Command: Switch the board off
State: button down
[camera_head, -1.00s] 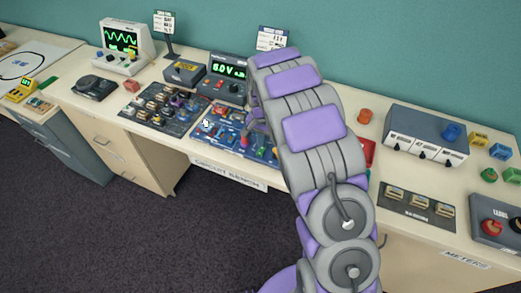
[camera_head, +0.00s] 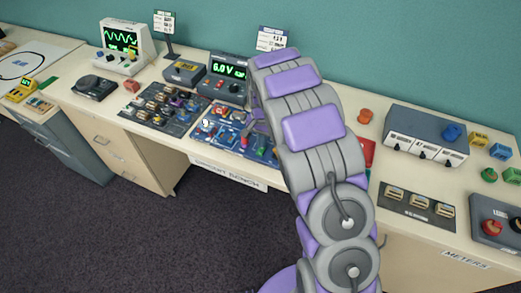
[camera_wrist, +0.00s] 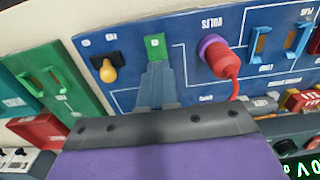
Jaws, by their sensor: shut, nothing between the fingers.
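The blue circuit board (camera_head: 207,126) lies on the bench left of my arm, which hides part of it. In the wrist view the board (camera_wrist: 185,28) fills the upper middle. A yellow-orange lever on a black base (camera_wrist: 108,70) sits near its left end and looks like a switch. A green block (camera_wrist: 155,44) is right of it, and a purple and red plug (camera_wrist: 215,55) with a red cable is further right. My gripper (camera_wrist: 156,68) is shut and empty, with its tips just below the green block in the picture. Whether they touch it, I cannot tell.
A dark parts tray (camera_head: 160,104) is left of the board. A meter with a green display (camera_head: 229,71) stands behind. In the wrist view, a green block (camera_wrist: 45,80) and a red block (camera_wrist: 38,132) lie beyond the board's left end.

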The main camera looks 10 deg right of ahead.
jog(key=shift+f, duration=0.7)
dwell(0.4)
jog(key=shift+r, duration=0.1)
jog(key=shift+r+p, duration=1.45)
jog(key=shift+r, duration=1.9)
